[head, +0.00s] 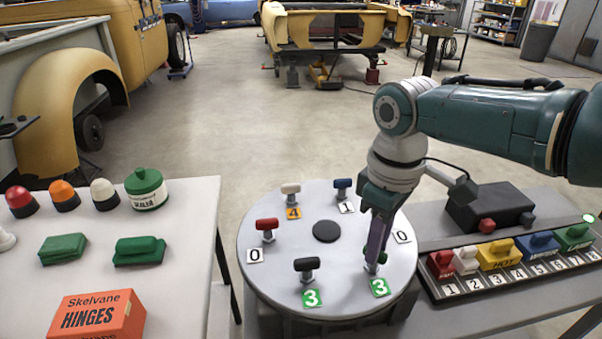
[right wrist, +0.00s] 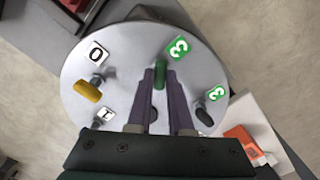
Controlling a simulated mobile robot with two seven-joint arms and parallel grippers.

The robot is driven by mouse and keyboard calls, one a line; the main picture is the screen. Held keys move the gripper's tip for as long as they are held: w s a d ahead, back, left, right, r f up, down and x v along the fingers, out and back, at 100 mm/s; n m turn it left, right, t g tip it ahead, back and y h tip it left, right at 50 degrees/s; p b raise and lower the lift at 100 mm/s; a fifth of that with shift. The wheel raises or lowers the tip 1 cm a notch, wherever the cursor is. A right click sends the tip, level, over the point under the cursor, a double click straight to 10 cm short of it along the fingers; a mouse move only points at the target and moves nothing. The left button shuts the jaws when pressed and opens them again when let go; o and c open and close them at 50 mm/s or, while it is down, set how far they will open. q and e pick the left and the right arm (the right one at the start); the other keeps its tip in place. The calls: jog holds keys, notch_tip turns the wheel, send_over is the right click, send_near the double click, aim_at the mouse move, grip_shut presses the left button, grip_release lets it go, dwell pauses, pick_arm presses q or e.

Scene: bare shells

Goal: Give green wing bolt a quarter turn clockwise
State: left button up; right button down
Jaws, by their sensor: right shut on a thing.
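The green wing bolt (head: 367,254) stands on a round grey plate (head: 325,268), at its right front, beside a green label 3 (head: 380,287). My right gripper (head: 375,262) reaches down onto it and hides much of it in the head view. In the right wrist view the green wing bolt (right wrist: 160,76) sits between the two purple fingers of my right gripper (right wrist: 160,82), which are shut on it. Its wing lies roughly along the fingers there. My left gripper is not in view.
Other wing bolts stand around the plate: black (head: 307,268), red (head: 267,227), white (head: 290,190), blue (head: 342,186) and yellow (right wrist: 87,91). A dark hub (head: 327,231) is in the middle. A numbered rack (head: 490,283) stands right; an orange hinges box (head: 97,315) lies left.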

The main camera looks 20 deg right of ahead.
jog(key=m+p, duration=0.1)
jog(key=m, duration=0.3)
jog(key=shift+r, duration=0.1)
jog(key=shift+m+p, duration=0.5)
jog(key=shift+m, duration=1.7)
jog(key=c, duration=0.8)
grip_release()
notch_tip(320, 180, up, 10)
jog(key=p, duration=0.5)
